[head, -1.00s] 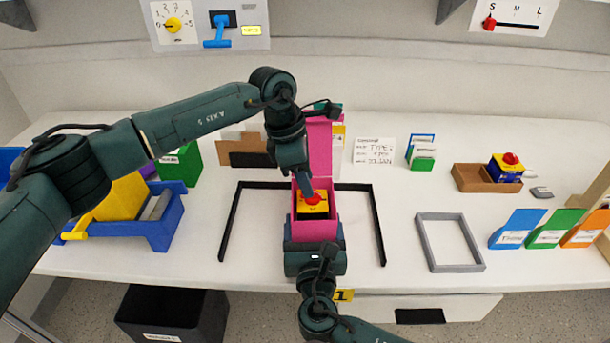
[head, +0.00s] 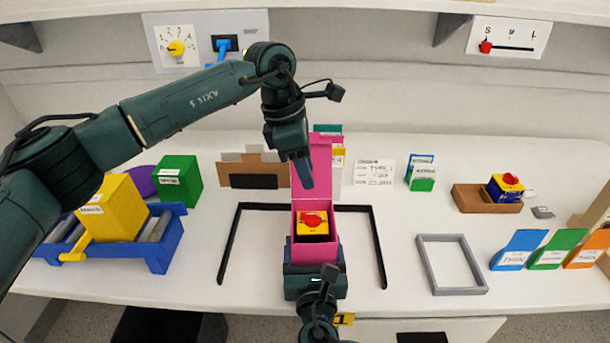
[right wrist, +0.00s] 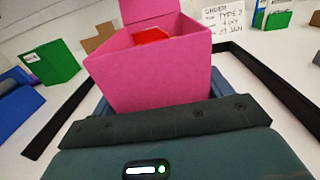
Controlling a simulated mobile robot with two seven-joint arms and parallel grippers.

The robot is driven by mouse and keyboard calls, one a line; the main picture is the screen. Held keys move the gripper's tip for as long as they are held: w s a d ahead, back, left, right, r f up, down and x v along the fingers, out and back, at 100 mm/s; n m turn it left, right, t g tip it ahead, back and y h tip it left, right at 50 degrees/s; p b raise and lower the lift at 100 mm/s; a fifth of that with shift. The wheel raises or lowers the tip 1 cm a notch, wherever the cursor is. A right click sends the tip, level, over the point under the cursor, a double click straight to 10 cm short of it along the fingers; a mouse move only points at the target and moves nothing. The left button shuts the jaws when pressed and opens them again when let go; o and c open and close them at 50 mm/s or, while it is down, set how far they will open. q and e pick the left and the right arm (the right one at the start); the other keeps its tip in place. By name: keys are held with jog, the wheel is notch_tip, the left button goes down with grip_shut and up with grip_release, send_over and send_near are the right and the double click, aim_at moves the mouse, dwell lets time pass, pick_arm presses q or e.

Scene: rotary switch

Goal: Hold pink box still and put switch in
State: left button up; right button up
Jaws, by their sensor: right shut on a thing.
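The pink box (head: 317,251) stands with its lid (head: 320,160) raised at the back. It also shows in the right wrist view (right wrist: 150,75). The yellow switch with a red knob (head: 312,222) sits inside the box, knob up; only a bit of red shows in the right wrist view (right wrist: 150,36). My left gripper (head: 304,182) hangs above the box, clear of the switch, in front of the lid. Its fingers overlap, so their opening is unclear. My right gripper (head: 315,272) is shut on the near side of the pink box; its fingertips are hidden.
A black frame (head: 232,232) surrounds the box on the left, back and right. A grey frame (head: 425,264) lies to the right. A brown tray (head: 480,198) holds another red-knobbed switch (head: 505,185).

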dwell(0.4)
jog(key=o, duration=1)
